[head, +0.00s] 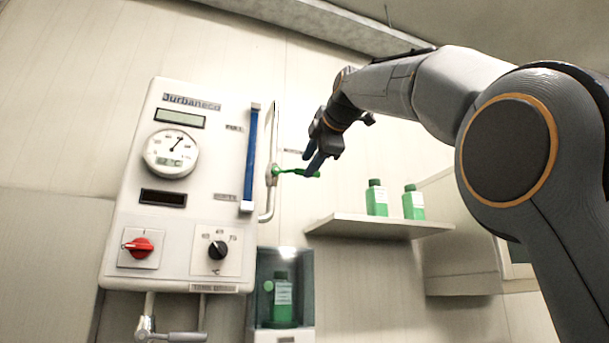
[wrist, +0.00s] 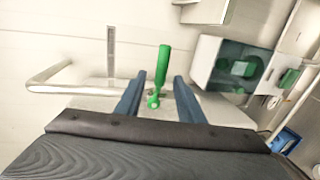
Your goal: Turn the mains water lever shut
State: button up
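The green lever (head: 300,173) sits on a thin vertical pipe (head: 272,140) at the right side of the white control panel. Its handle points right, across the pipe. My gripper (head: 314,162) is at the handle, its fingers reaching down to it from above right. In the wrist view, the green lever (wrist: 161,72) stands between the two blue fingers of my gripper (wrist: 160,85), with a gap on each side. My gripper is open and holds nothing. No contact with the lever is visible.
The panel (head: 140,225) carries a dial gauge, a blue strip, a red knob (head: 139,247) and a black knob. A shelf (head: 380,226) with two green bottles is at the right. A niche (head: 283,295) with a green bottle is below. A grey lever (head: 180,337) is at bottom left.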

jog(key=shift+v, duration=1.2)
jog(key=shift+a, duration=0.15)
